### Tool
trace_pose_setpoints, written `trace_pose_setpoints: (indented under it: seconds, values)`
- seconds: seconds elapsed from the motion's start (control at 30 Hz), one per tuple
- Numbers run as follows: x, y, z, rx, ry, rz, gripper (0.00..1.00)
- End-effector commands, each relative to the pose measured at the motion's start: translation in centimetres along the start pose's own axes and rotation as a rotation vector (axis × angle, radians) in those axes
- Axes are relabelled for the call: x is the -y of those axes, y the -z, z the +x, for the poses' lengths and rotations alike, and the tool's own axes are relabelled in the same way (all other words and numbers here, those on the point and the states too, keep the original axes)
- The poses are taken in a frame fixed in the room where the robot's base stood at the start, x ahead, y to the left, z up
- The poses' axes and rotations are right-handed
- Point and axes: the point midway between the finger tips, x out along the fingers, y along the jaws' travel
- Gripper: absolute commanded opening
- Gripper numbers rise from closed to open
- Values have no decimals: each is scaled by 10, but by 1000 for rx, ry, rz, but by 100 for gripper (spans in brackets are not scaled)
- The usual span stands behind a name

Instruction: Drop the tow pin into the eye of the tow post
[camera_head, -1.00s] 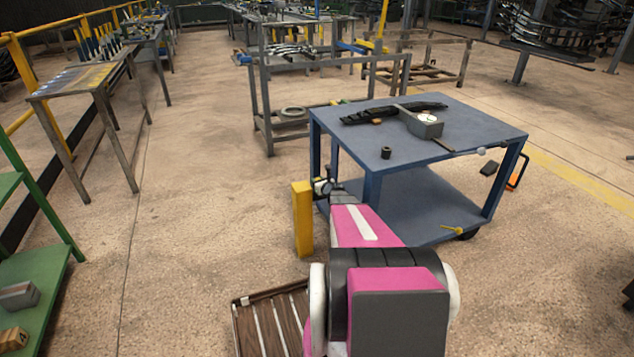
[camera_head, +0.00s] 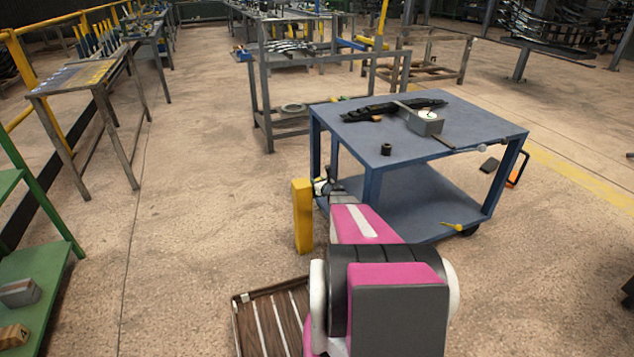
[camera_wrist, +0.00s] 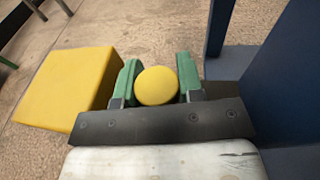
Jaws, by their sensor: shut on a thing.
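My gripper (camera_wrist: 157,85) is shut on a round yellow thing, the tow pin (camera_wrist: 157,86), whose round end faces the wrist camera between the green fingers. Its shaft is hidden below. The yellow tow post (camera_head: 303,216) stands upright on the floor left of my gripper (camera_head: 323,187) in the head view. In the wrist view the tow post (camera_wrist: 65,88) is a broad yellow block just left of the fingers, with a small gap to them. I cannot make out the eye of the post in either view.
A blue cart (camera_head: 465,122) stands close on the right, with a grey box (camera_head: 426,121) and a small black cylinder (camera_head: 386,149) on top. A yellow item (camera_head: 454,226) lies at its lower shelf.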

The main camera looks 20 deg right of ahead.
Motion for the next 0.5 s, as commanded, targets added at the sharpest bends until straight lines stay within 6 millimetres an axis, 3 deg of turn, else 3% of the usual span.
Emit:
trace_pose_setpoints:
  seconds: [0.5]
  values:
    - [0, 0, 0, 1, -1, 0, 0]
